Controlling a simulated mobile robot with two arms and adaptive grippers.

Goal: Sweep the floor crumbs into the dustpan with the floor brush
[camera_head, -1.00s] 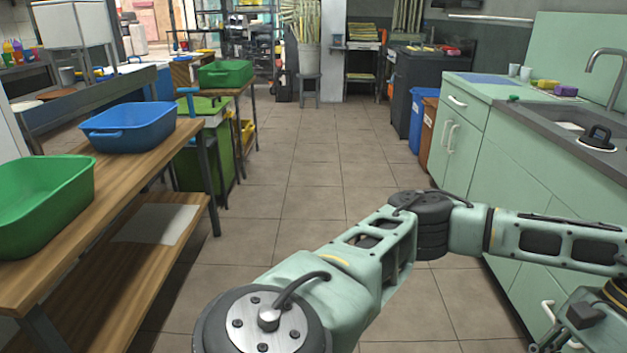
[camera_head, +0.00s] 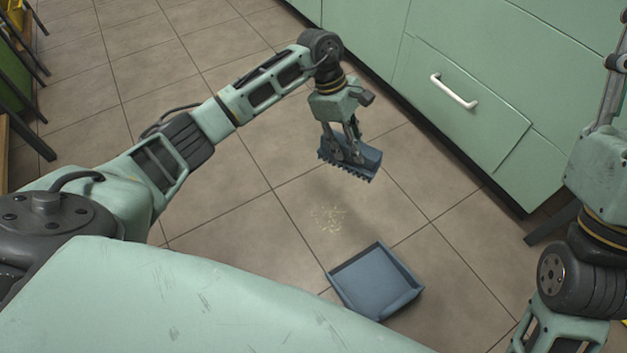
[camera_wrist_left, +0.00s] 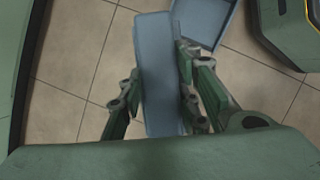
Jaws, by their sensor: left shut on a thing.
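My left gripper (camera_head: 345,145) is shut on the blue-grey floor brush (camera_head: 364,157) and holds it above the floor, dark bristles downward. In the left wrist view the brush (camera_wrist_left: 158,70) sits between the fingers. The pale floor crumbs (camera_head: 329,218) lie in a small scattered patch on the tiles, below the brush in the head view. The blue-grey dustpan (camera_head: 375,282) lies flat on the floor just below the crumbs, apart from the brush. Part of it shows in the left wrist view (camera_wrist_left: 207,18). My right gripper (camera_head: 607,85) is partly cut off at the right edge; its jaws are unclear.
Green cabinets (camera_head: 480,85) with a white handle line the upper right, close to the brush. A dark leg-like piece (camera_head: 552,223) stands near the right arm. The tiled floor (camera_head: 235,215) around the crumbs is clear. Dark table legs show at the far left.

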